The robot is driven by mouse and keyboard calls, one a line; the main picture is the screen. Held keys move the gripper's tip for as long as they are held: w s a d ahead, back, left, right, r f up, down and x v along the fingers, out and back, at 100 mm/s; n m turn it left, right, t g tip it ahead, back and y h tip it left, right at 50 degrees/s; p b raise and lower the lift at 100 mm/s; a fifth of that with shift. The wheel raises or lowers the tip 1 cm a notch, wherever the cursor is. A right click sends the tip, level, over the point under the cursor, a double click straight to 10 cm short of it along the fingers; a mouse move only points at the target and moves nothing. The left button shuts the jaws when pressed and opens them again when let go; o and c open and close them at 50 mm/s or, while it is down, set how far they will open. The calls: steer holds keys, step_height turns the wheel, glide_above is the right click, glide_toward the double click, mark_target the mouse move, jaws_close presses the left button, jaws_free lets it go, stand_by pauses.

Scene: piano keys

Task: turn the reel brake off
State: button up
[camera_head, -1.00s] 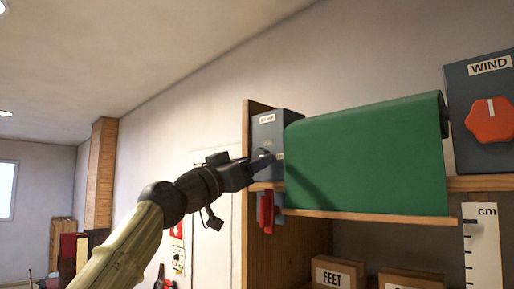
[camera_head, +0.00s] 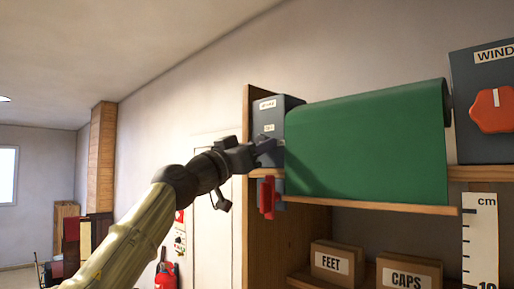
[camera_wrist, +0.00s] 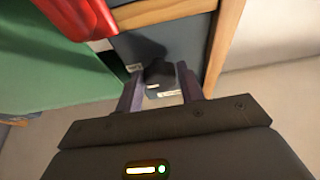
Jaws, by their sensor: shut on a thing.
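The brake box (camera_head: 291,101) is a grey box with small white labels, at the left end of the shelf beside the green reel (camera_head: 365,150). My gripper (camera_head: 272,152) is at the front of this box. In the wrist view my gripper (camera_wrist: 157,88) has its two fingers on either side of a dark knob (camera_wrist: 158,71) on the grey face and is shut on it. White labels (camera_wrist: 166,93) show around the knob. In the head view the gripper hides the knob, so its pointing direction is unclear.
A red part (camera_head: 267,197) hangs under the shelf edge just below the box. A grey WIND box with a red knob (camera_head: 492,110) stands at the right. Cartons (camera_head: 337,262) sit on the lower shelf. The room left of the shelf is open.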

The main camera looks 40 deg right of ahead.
steer(key=shift+n, duration=0.4)
steer(key=shift+s+r+n+t+y+b, duration=0.15)
steer(key=shift+n+t+y, duration=0.9)
steer(key=shift+n, duration=2.55)
steer(key=shift+s+r+n+t+y+b, duration=0.2)
steer(key=shift+n+t+y, duration=0.85)
steer(key=shift+n, duration=2.55)
steer(key=shift+s+r+n+t+y+b, duration=0.15)
steer(key=shift+n+t+y, duration=0.9)
steer(key=shift+n, duration=2.55)
steer(key=shift+w, duration=0.1)
steer(key=o, duration=1)
